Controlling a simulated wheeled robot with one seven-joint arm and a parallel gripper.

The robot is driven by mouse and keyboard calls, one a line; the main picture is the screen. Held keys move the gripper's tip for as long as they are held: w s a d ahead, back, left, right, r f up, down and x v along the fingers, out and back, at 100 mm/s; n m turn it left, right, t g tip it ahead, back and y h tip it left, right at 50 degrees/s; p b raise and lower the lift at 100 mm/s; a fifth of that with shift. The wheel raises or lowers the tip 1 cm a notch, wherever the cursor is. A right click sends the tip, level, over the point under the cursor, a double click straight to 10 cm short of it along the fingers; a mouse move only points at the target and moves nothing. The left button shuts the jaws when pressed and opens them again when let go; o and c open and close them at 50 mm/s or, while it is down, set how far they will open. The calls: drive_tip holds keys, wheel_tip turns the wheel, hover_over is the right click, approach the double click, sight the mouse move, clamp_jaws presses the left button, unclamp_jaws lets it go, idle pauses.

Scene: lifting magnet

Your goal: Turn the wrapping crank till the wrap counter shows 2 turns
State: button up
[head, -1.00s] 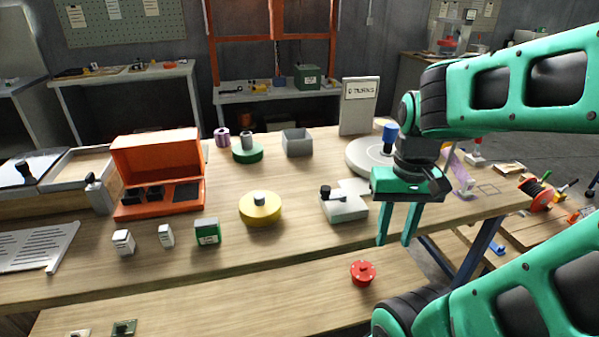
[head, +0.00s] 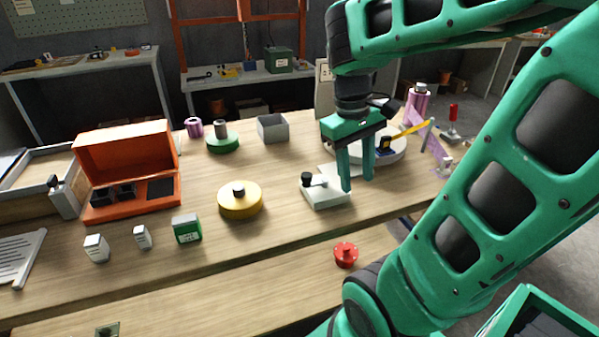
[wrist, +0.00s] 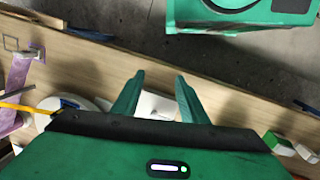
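A white block with a short lever and black knob (head: 308,179), which looks like the crank, stands on the bench. My gripper (head: 357,186) is open and empty, pointing down just right of the block and apart from the knob. In the wrist view my open fingers (wrist: 159,75) show a white surface (wrist: 155,105) beyond them. The round white turntable (head: 397,155) is behind the gripper, partly hidden, with a dark blue object and a yellow strip (head: 411,129) at it. The counter sign (head: 323,92) is mostly hidden by my arm; its number is not readable.
A yellow disc (head: 240,201) is left of the block. A red knobbed part (head: 345,254) lies in front. An orange case (head: 127,172) and grey bin (head: 272,128) stand further off. A purple roll (head: 417,103) stands behind the turntable. Bare bench lies around the block.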

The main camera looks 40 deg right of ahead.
drive_tip(key=w+a+r+n+g+h, duration=0.1)
drive_tip(key=w+r+n, duration=0.2)
drive_tip(key=w+n, duration=0.5)
drive_tip(key=n+h, duration=0.1)
drive_tip(key=n, duration=0.3)
approach(305, 174)
drive_tip(key=shift+g, duration=0.3)
drive_tip(key=x, duration=0.9)
drive_tip(key=shift+w+f, duration=0.1)
drive_tip(key=shift+w, duration=0.15)
drive_tip(key=shift+c, duration=0.5)
clamp_jaws()
